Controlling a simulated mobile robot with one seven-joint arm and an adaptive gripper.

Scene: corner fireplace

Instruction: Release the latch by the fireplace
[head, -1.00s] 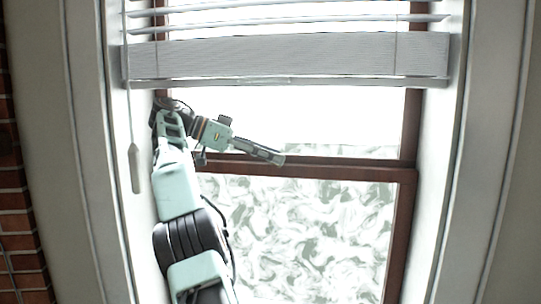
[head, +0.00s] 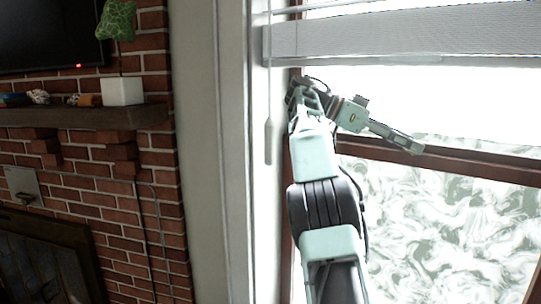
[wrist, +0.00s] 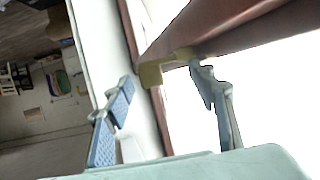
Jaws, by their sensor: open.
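A brass-coloured latch (wrist: 152,74) shows in the wrist view on the brown window sash (wrist: 215,35), between and just beyond my finger tips. In the head view I cannot make the latch out. My gripper (head: 412,145) is open beside the sash's brown middle rail (head: 470,160). In the wrist view its two blue-grey fingers (wrist: 164,82) are spread with nothing held. The right fingertip is close to the latch; I cannot tell whether they touch. The fireplace (head: 45,255) is at the lower left of the head view.
A white blind (head: 400,45) hangs above my arm, with its wand (head: 268,140) at the left. A mantel (head: 80,117) holds a white planter (head: 122,91) and small items. A grey plate (head: 22,187) is on the brick wall. The wrist view shows furniture far off.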

